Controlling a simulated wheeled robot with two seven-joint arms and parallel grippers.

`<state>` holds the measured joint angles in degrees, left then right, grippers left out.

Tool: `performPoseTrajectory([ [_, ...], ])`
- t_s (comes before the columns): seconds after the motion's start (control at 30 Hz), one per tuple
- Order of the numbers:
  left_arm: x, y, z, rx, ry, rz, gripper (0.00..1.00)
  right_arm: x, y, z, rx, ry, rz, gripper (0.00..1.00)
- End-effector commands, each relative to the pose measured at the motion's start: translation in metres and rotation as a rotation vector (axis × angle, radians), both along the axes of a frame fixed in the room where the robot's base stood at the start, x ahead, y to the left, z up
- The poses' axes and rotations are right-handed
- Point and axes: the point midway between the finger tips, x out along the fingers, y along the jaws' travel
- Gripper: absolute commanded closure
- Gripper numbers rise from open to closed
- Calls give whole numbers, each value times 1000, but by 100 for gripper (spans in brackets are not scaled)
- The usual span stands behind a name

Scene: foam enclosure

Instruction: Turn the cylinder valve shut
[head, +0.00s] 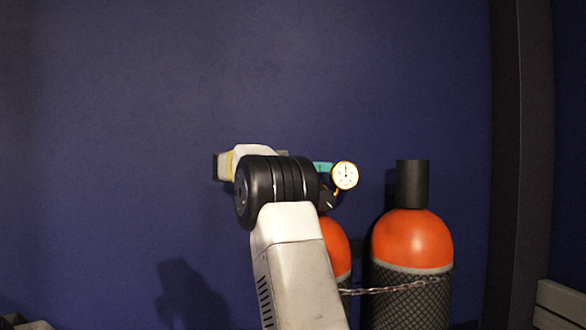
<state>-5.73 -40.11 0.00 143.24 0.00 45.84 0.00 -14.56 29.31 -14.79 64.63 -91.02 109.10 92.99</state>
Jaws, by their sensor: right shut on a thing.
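The gas cylinder (338,250) with an orange shoulder stands upright, mostly hidden behind my right arm. A round white gauge (345,175) with a yellow rim sits above it. A teal piece (322,168) shows just left of the gauge, seemingly part of the valve fitting. My right gripper (284,154) is at the height of the valve, largely covered by my black wrist joint. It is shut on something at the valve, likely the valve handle. The fingertips and the handle itself are hidden. My left gripper is out of view.
A second orange-shouldered cylinder (412,238) with a black cap (412,184) and dark mesh sleeve stands close on the right. A chain (400,288) crosses in front of the cylinders. A dark post (520,150) rises farther right. The blue wall (150,80) is behind.

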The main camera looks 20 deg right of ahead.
Motion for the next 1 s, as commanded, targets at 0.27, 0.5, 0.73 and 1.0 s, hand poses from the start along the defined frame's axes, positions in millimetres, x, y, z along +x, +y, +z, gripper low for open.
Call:
performPoseTrajectory([
  [0.27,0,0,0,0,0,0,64,-4,4,0,-4,-1,-176,92],
  [0.5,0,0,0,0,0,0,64,-7,6,0,-6,-1,-287,92],
  [0.73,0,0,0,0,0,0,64,-10,6,0,-4,-1,-366,92],
  [1.0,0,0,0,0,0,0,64,-11,6,-1,1,2,-410,92],
])
